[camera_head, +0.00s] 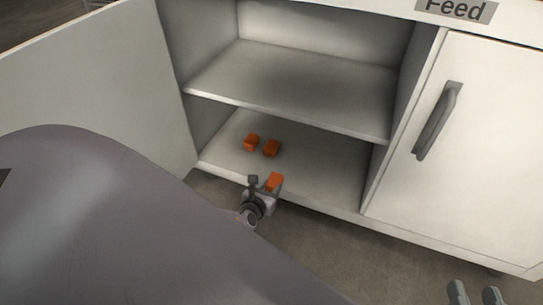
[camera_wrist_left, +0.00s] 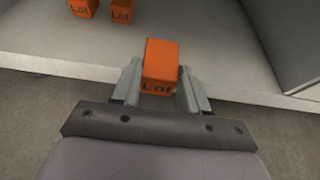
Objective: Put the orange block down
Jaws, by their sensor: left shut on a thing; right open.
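My left gripper (camera_head: 264,184) is shut on an orange block (camera_head: 274,181) at the front edge of the cabinet's bottom shelf. In the left wrist view the left gripper (camera_wrist_left: 161,83) has one finger on each side of the orange block (camera_wrist_left: 161,62), which has dark lettering on its near face. I cannot tell whether the block touches the shelf. My right gripper (camera_head: 475,294) shows only its fingertips at the bottom right of the head view, apart and empty.
Two more orange blocks (camera_head: 251,142) (camera_head: 271,148) stand farther back on the bottom shelf (camera_head: 320,180). An upper shelf (camera_head: 300,92) is above. The left door (camera_head: 90,85) is open; the right door (camera_head: 480,150), with a handle, is shut. The bottom shelf's right side is clear.

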